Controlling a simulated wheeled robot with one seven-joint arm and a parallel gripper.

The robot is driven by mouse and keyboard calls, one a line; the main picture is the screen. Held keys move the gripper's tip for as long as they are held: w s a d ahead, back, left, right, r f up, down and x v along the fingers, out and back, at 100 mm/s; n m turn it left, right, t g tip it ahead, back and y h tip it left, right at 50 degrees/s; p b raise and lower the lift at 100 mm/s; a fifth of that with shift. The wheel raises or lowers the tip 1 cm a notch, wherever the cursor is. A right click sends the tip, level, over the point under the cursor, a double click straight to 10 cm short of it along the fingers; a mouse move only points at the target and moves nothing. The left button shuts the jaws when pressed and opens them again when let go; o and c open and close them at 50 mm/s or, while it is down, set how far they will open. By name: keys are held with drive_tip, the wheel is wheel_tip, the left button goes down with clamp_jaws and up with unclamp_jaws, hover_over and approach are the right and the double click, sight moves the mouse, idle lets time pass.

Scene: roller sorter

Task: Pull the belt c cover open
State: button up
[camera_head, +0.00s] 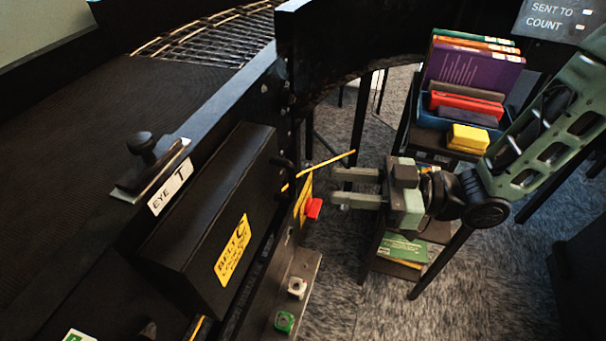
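The belt C cover (207,222) is a dark box on the side of the conveyor, with a yellow label (232,250) reading "BELT C". It looks closed against the conveyor frame. A small dark handle or knob (284,163) shows at its far right end. My gripper (334,187) comes in from the right, its two fingers pointing left toward that end of the cover. The fingers are apart with nothing seen between them. A gap separates the fingertips from the cover, though its depth is hard to judge.
A red button (313,208) on a yellow plate sits below my fingertips. A green button (284,321) and a white one (297,286) are nearer. A black knob (140,142) stands by the "EYE T" label. A cart of books (473,66) stands behind my arm.

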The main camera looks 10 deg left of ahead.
drive_tip(key=a+p, duration=0.1)
drive_tip(key=a, duration=0.6)
drive_tip(key=shift+s+a, duration=0.3)
drive_tip(key=shift+s, duration=0.1)
drive_tip(key=shift+c, duration=0.3)
clamp_jaws()
